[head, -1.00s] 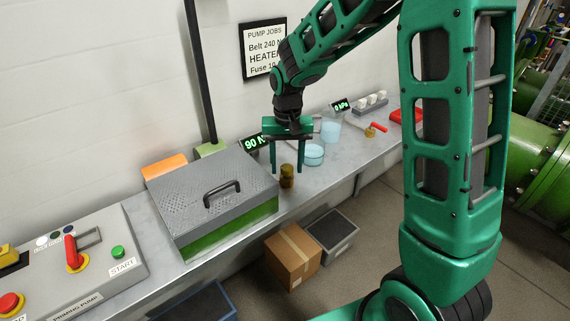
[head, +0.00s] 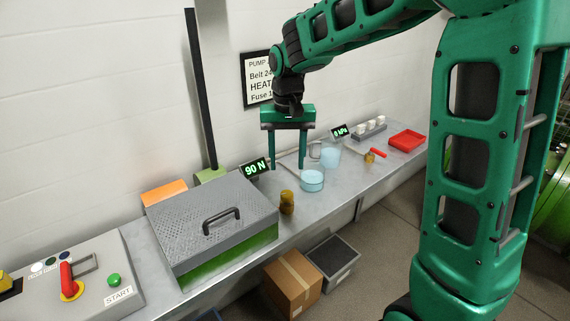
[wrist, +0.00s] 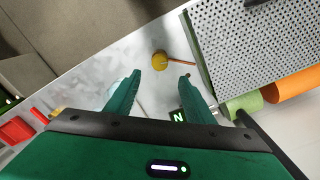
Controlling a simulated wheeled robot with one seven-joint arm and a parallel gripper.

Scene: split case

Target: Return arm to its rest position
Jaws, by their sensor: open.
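My gripper (head: 288,168) is green, with two fingers pointing down. It is open and empty above the grey bench, near the 90 N display (head: 256,167). In the wrist view my gripper's fingers (wrist: 160,90) are apart with nothing between them. A small brass-coloured cylinder (head: 287,202) stands on the bench, below my gripper in the head view and apart from it. It shows in the wrist view (wrist: 160,61) beyond the fingertips.
A perforated grey case lid with a handle (head: 212,210) covers a green case to the left. A dark post (head: 201,90) rises behind it. A blue dish (head: 312,180), a clear beaker (head: 331,155) and a red tray (head: 407,140) stand to the right.

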